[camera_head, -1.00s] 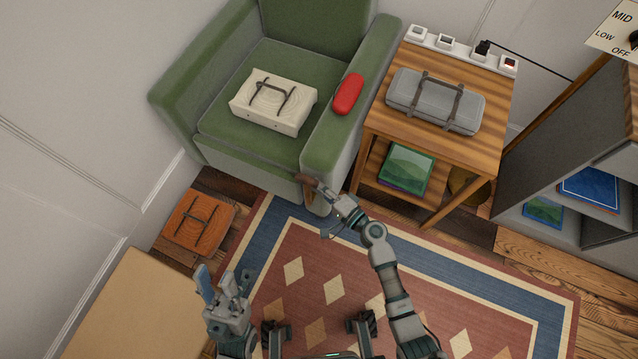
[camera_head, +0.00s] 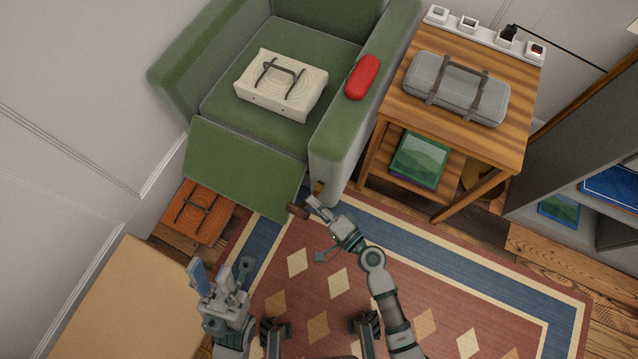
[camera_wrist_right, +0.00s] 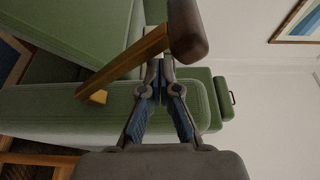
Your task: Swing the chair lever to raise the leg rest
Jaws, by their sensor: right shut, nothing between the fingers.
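The green armchair (camera_head: 278,88) stands at the back, its leg rest (camera_head: 245,168) swung out as a sloping panel in front of the seat. The chair lever, a yellowish bar with a brown knob (camera_head: 297,210), sticks out low at the front of the right-hand armrest. In the right wrist view the bar (camera_wrist_right: 128,60) slants up to the dark brown knob (camera_wrist_right: 187,30). My right gripper (camera_head: 316,202) is shut and empty, its tips close beside the knob and bar; contact is unclear.
A cream case (camera_head: 281,85) lies on the seat and a red case (camera_head: 363,77) on the armrest. A wooden side table (camera_head: 400,116) stands right of the chair. An orange-brown box (camera_head: 197,212) sits beside the leg rest. The patterned rug (camera_head: 440,270) is clear.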

